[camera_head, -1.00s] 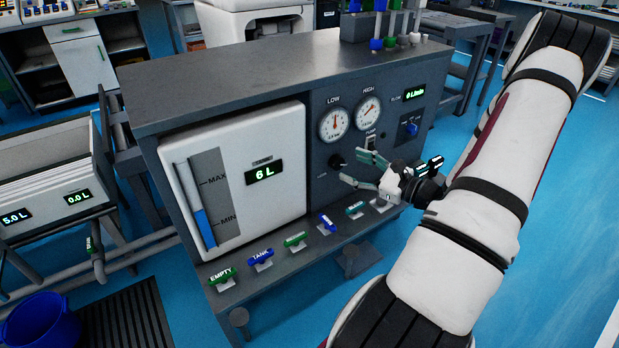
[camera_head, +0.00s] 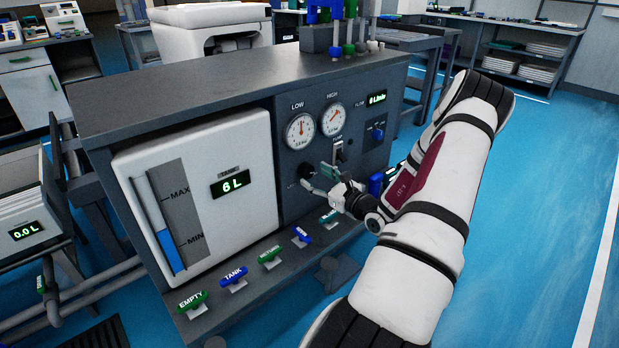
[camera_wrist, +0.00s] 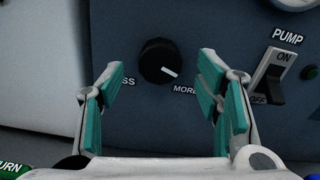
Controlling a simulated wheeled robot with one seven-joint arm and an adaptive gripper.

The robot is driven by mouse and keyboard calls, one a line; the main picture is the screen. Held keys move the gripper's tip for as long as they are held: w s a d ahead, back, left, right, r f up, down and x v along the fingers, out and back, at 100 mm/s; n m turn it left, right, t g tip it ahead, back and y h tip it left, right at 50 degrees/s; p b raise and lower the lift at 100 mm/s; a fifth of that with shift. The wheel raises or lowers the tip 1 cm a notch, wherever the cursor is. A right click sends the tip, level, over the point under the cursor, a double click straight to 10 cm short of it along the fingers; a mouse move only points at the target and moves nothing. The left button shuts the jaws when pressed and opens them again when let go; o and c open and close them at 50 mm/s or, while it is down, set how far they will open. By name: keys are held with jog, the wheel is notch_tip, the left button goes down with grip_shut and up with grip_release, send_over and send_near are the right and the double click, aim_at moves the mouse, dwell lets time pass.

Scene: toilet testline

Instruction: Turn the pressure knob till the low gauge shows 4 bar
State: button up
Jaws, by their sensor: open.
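The black pressure knob (camera_wrist: 160,61) is on the dark panel between the words LESS and MORE in the wrist view. Its white mark points right and slightly down, toward MORE. In the head view the knob (camera_head: 306,172) sits below the low gauge (camera_head: 300,131). The gauge's red needle points roughly upward; its exact reading is too small to tell. My gripper (camera_wrist: 160,95) is open, with its teal-padded fingers on either side of the knob in the picture and no visible contact. In the head view my gripper (camera_head: 318,180) is right at the panel by the knob.
The high gauge (camera_head: 333,119) is right of the low one. The pump switch (camera_wrist: 270,77) is close to my right finger. A flow display (camera_head: 377,98) reads 0 L/min. The white tank (camera_head: 205,190) shows 6 L. Coloured valve handles (camera_head: 269,256) line the ledge below.

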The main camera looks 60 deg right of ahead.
aim_at(310, 172)
jog(key=shift+b+x, duration=0.4)
jog(key=shift+x, duration=1.35)
jog(key=c, duration=1.2)
jog(key=shift+o, duration=0.2)
jog(key=shift+p, duration=0.35)
jog(key=m+p, duration=0.2)
jog(key=p, duration=0.1)
jog(key=shift+r, duration=0.2)
jog(key=shift+d+f+m+p, duration=0.1)
jog(key=shift+f+m+p, duration=0.1)
jog(key=shift+m+p, duration=1.2)
